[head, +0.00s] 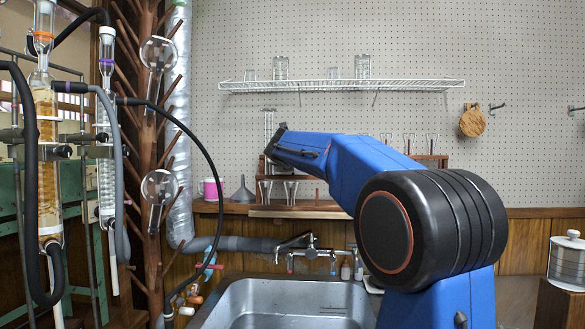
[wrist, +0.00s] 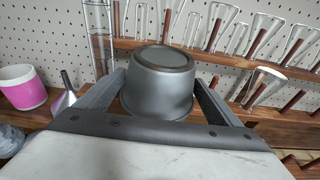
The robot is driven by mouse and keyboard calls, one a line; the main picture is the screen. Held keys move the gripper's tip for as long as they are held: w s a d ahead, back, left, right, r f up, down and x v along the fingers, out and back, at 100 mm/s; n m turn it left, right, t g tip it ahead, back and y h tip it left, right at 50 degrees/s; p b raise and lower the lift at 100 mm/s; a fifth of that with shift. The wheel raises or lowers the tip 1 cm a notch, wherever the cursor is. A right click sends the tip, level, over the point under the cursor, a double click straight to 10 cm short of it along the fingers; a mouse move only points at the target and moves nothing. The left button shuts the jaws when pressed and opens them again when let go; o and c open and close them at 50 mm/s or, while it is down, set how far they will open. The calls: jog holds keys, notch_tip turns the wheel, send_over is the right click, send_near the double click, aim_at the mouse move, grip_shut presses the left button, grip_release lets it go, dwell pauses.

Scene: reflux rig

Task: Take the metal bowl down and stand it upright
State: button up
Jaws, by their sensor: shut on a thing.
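The metal bowl (wrist: 160,98) is grey and sits bottom up between my fingers in the wrist view. Its flat base with a raised ring faces up, and its wider end is lower. My gripper (wrist: 157,88) is shut on the bowl, one finger on each side. Whatever is under the bowl is hidden, so I cannot tell whether it still touches a support. In the head view my blue arm hides the bowl and the gripper.
Glassware hangs on the wooden peg rack (wrist: 262,62) close behind and right of the bowl. A tall glass cylinder (wrist: 101,48), a funnel (wrist: 66,95) and a pink-and-white mug (wrist: 22,87) stand left. The steel sink (head: 290,292) lies below. Glass columns (head: 47,150) stand far left.

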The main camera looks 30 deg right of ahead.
notch_tip(320, 180, up, 6)
jog(key=shift+f, duration=0.25)
jog(key=f+v, duration=0.2)
jog(key=v, duration=0.7)
jog(key=f+v, duration=0.1)
jog(key=v, duration=0.9)
jog(key=shift+s+a+f, duration=0.3)
jog(key=shift+s+f, duration=0.15)
